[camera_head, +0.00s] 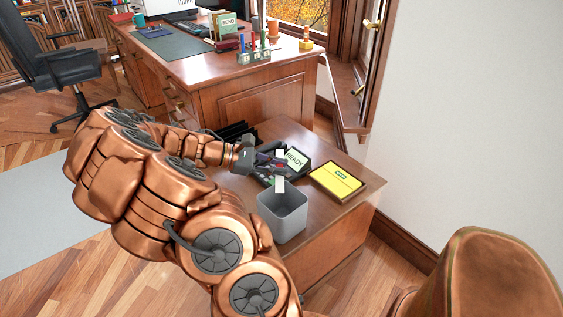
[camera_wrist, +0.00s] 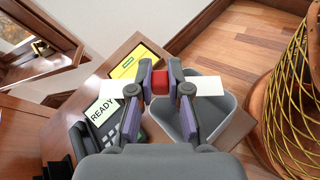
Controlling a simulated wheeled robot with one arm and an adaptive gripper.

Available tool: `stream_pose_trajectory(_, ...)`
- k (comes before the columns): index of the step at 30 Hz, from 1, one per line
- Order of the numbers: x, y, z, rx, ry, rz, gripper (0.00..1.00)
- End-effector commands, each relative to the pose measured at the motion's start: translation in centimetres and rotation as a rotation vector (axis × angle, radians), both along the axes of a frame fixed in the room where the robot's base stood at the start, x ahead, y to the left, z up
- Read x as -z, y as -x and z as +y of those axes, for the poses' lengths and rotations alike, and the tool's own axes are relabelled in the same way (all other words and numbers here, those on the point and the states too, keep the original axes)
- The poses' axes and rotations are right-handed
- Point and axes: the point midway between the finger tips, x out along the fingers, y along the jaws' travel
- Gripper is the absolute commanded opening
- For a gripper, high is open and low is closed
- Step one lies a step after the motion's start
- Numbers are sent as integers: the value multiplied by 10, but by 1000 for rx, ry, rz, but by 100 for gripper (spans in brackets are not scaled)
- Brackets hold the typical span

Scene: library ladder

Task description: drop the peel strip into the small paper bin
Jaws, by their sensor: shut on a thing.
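My gripper (camera_head: 273,166) is over the small desk and shut on the peel strip. In the wrist view the gripper (camera_wrist: 161,82) has a red part of the strip between its fingertips, with white ends sticking out on both sides. The left white end (camera_wrist: 112,89) reaches toward the yellow box; the right white end (camera_wrist: 209,86) lies across the view of the bin opening. In the head view a white end (camera_head: 280,185) shows at the bin's far rim. The small paper bin (camera_head: 283,224) is grey, open-topped and upright; its inside (camera_wrist: 214,112) shows in the wrist view.
A READY display (camera_head: 295,158) on a dark device stands behind the bin. A yellow box (camera_head: 337,181) lies to the right. A larger desk (camera_head: 270,95) with stationery is behind. The wall is on the right. Open floor lies to the left.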

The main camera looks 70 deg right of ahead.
Motion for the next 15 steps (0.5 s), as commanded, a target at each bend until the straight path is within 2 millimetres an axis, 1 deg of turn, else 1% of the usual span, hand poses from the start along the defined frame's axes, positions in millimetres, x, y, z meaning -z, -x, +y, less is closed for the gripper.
stream_pose_trajectory(1, -3, 7, 3, 29, 3, -1, 4)
stream_pose_trajectory(4, -3, 14, 8, 62, 7, -2, 4)
stream_pose_trajectory(11, 3, 15, 9, 68, 8, -2, 4)
stream_pose_trajectory(15, 11, 15, 8, 67, 7, -2, 4)
